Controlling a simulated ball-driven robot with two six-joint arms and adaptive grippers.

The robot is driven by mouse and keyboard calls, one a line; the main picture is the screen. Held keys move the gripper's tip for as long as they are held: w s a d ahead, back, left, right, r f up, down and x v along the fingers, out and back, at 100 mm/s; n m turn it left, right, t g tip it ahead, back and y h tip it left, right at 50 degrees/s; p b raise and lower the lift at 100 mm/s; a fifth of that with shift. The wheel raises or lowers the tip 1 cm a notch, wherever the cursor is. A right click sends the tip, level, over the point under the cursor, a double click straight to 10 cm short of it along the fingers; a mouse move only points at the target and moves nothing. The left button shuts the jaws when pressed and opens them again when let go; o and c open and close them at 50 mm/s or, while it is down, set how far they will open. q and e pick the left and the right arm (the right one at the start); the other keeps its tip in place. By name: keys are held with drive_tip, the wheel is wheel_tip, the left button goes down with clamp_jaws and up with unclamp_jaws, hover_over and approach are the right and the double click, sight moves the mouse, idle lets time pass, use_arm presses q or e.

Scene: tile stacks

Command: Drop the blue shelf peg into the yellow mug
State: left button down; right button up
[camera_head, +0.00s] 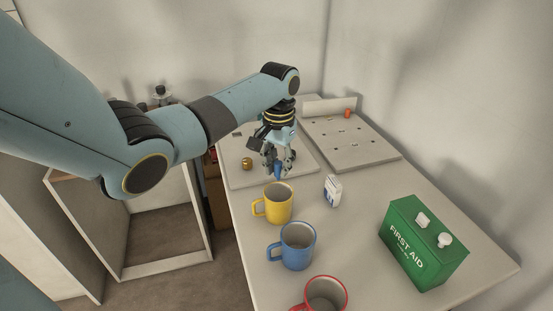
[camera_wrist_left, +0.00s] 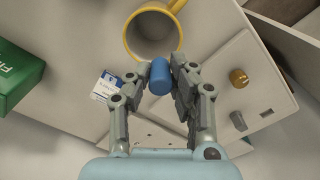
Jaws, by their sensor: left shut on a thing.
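The blue shelf peg (camera_wrist_left: 160,78) is between the fingers of my left gripper (camera_head: 277,168), which is shut on it. In the head view the peg (camera_head: 278,170) points down from the fingertips, just behind the yellow mug. The yellow mug (camera_head: 284,204) stands upright on the table with its handle to the left. In the left wrist view the mug (camera_wrist_left: 128,35) shows its open mouth at the top, beyond the peg. The peg is outside the mug, and its exact height is hard to tell. My right gripper is not in view.
A blue mug (camera_head: 297,247) and a red mug (camera_head: 326,293) stand in front of the yellow one. A small white box (camera_head: 332,190) is to its right. A green first aid box (camera_head: 421,247) stands farther right. A brass knob (camera_head: 247,163) and an orange peg (camera_head: 347,114) sit on pale boards behind.

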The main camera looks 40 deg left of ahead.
use_arm(q)
drive_tip(key=c, duration=1.1)
unclamp_jaws()
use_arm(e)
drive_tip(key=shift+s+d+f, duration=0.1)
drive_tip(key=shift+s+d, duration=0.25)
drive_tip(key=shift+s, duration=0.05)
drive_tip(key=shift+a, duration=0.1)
use_arm(q)
drive_tip(key=shift+r, duration=0.25)
wheel_tip(320, 180, up, 11)
drive_tip(key=shift+r, duration=0.2)
